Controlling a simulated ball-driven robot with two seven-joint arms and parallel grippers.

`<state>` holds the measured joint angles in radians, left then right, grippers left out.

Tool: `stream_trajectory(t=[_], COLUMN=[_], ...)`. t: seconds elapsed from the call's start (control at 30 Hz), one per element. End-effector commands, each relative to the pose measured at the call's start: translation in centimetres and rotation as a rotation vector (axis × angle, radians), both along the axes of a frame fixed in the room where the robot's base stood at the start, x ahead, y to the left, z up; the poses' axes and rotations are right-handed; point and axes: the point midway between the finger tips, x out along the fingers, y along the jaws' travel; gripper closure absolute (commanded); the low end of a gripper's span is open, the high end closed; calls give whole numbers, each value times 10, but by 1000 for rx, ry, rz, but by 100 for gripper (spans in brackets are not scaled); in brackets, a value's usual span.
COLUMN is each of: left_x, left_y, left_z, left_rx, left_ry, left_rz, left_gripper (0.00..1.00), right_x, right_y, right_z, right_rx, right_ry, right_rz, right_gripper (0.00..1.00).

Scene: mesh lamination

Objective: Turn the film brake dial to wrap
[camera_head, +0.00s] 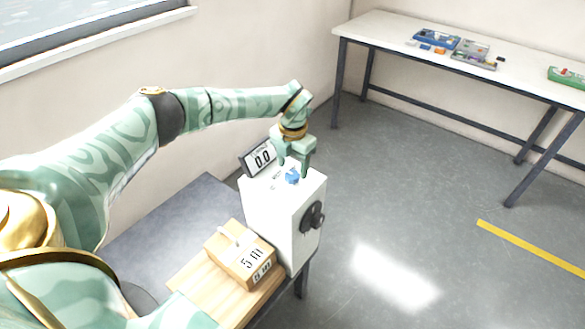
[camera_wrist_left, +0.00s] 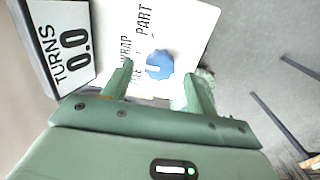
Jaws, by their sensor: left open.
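The blue film brake dial (camera_head: 292,176) sits on the top face of a white box-shaped machine (camera_head: 268,213). In the left wrist view the dial (camera_wrist_left: 161,60) is round, with a white mark on its left part. Printed words beside it read "WRAP" and "PART"; another word is partly hidden by a finger. My left gripper (camera_head: 294,170) points down over the machine top. In its wrist view the open fingers (camera_wrist_left: 159,71) stand on either side of the dial. I cannot tell whether they touch it. My right gripper is out of view.
A turns display (camera_head: 262,158) reading 0.0 stands close beside the left gripper. A black crank knob (camera_head: 312,217) is on the machine's side. A white table (camera_head: 480,50) with trays is far right.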

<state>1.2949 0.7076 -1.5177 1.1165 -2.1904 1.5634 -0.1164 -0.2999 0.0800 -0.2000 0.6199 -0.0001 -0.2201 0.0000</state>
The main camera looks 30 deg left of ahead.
Motion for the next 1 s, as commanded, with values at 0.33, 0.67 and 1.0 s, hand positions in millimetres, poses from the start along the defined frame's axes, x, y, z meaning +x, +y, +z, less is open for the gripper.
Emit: stream_trajectory(t=[0.33,0.67,1.0], left_x=[1,1,0], left_y=[1,0,0], left_z=[98,139,140], left_rx=[1,0,0], left_ry=[-5,-2,-1], left_rz=[0,-1,0], left_gripper=[42,42,42], right_x=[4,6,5], right_y=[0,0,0], right_z=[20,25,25], right_rx=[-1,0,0], right_ry=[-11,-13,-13], right_rz=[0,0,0], right_gripper=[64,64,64])
